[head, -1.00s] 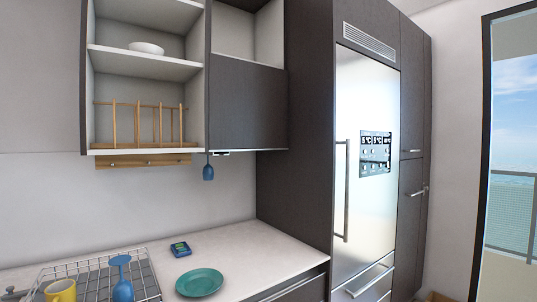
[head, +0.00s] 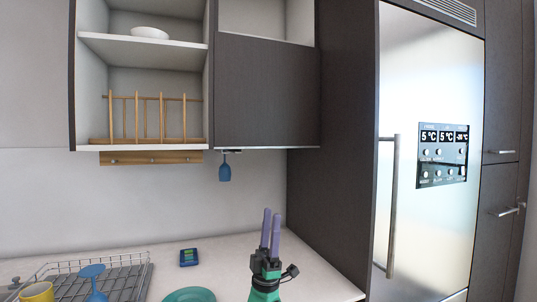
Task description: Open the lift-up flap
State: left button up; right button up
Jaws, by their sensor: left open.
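The lift-up flap appears to be the dark grey panel (head: 265,92) on the wall cabinet, right of the open shelves. It hangs flat and upright over the lower part of its compartment, whose pale inside shows above it. My left gripper (head: 271,214) points up from the bottom of the head view, with two purple fingers slightly apart and nothing between them. In the picture it is below the flap's lower edge, apart from it, over the counter. My right gripper is not in view.
A blue glass (head: 225,172) hangs under the cabinet. Open shelves hold a white bowl (head: 150,32) and a wooden rack (head: 149,120). The counter carries a wire dish rack (head: 120,270), yellow mug (head: 38,291), blue goblet (head: 92,280), green plate (head: 190,295) and small blue device (head: 188,257). A fridge (head: 430,90) stands right.

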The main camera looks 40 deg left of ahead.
aim_at(267, 95)
jog(key=i+j, duration=0.45)
jog(key=j, duration=0.15)
jog(key=i+j, duration=0.5)
jog(key=j, duration=0.1)
